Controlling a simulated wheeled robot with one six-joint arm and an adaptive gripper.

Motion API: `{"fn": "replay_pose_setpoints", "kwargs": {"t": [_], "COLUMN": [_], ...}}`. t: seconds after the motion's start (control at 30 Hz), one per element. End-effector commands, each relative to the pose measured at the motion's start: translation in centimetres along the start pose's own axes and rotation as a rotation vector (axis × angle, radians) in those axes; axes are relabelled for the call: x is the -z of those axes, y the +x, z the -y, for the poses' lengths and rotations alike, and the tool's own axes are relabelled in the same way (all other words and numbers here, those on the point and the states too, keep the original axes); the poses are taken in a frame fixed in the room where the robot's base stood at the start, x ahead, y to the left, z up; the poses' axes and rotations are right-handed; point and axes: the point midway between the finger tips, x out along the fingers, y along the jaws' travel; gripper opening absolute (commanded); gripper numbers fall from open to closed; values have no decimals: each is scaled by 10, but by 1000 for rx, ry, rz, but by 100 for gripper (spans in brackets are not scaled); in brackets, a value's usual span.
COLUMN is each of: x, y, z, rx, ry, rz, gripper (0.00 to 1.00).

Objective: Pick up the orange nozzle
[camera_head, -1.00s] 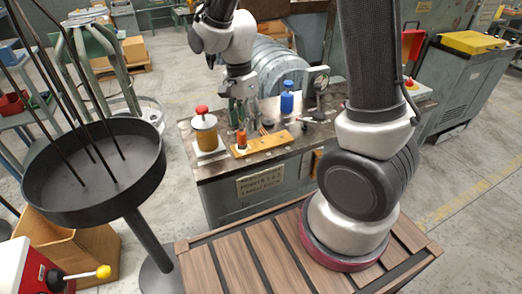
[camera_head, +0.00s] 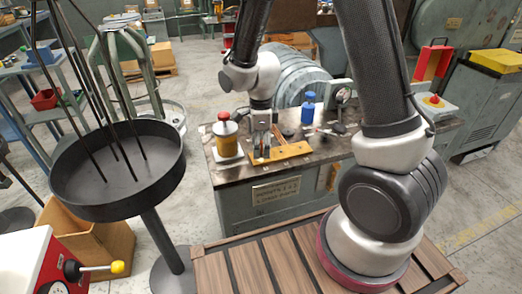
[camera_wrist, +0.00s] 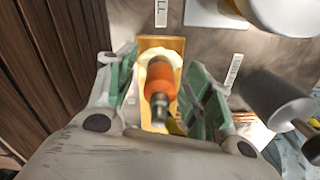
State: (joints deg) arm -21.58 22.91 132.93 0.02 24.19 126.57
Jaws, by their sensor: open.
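The orange nozzle (camera_wrist: 164,72) has a dark grey tip and stands on a yellow-orange board (camera_wrist: 150,43). In the wrist view it lies between the two green-lined fingers of my gripper (camera_wrist: 163,80), with a gap visible on each side. In the head view my gripper (camera_head: 261,148) points down over the left part of the board (camera_head: 293,151). It mostly hides the nozzle there. My gripper is open, and the fingers do not appear to press on the nozzle.
A black round tray with rods (camera_head: 115,180) stands left of the bench.

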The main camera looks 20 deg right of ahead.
Motion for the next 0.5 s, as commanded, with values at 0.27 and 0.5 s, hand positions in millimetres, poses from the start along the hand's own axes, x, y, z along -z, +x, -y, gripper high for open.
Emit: {"fn": "replay_pose_setpoints", "kwargs": {"t": [0.27,0.5], "x": [0,0], "y": [0,0], "z": [0,0], "rx": [0,0], "ry": [0,-1], "rz": [0,0], "gripper": [37,0]}}
